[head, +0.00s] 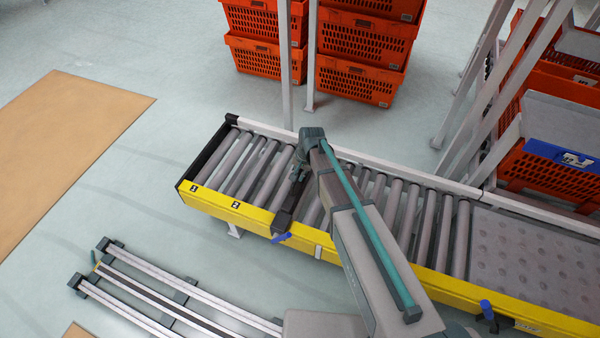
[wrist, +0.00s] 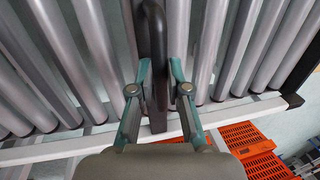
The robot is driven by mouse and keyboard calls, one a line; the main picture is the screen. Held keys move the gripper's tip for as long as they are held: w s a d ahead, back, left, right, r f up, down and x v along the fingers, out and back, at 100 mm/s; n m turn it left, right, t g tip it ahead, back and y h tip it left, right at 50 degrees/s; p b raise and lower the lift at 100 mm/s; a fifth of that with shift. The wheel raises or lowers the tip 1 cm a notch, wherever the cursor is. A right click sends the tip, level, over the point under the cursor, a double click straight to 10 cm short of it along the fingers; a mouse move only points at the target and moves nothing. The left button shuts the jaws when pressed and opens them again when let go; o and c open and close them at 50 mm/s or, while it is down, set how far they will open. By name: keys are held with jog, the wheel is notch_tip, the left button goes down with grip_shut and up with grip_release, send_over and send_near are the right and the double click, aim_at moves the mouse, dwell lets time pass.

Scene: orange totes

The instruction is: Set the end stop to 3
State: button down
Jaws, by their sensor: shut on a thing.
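The end stop (head: 284,218) is a dark bar lying across the roller conveyor, with a blue lever (head: 281,238) at the yellow front rail. It stands to the right of the rail's "2" label (head: 236,205); the "1" label (head: 194,188) is farther left. No "3" can be read; a small pale mark (head: 318,251) shows right of the lever. My gripper (head: 300,172) is over the rollers at the bar. In the wrist view, my gripper's teal fingers (wrist: 159,78) are shut on the dark bar (wrist: 155,40) from both sides. My arm hides part of the conveyor.
A second blue lever (head: 487,308) is on the rail farther right, near a dimpled plate (head: 530,255). Orange totes (head: 362,45) are stacked behind the conveyor. Grey posts (head: 285,60) rise behind it. The rollers left of the bar are clear.

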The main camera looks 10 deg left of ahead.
jog(key=shift+s+d, duration=0.1)
jog(key=shift+d, duration=0.15)
jog(key=c, duration=1.1)
grip_release()
jog(key=shift+c, duration=0.2)
notch_tip(320, 180, up, 12)
jog(key=d, duration=0.2)
jog(key=shift+s+d, duration=0.15)
jog(key=shift+s, duration=0.15)
jog(key=shift+f, duration=0.1)
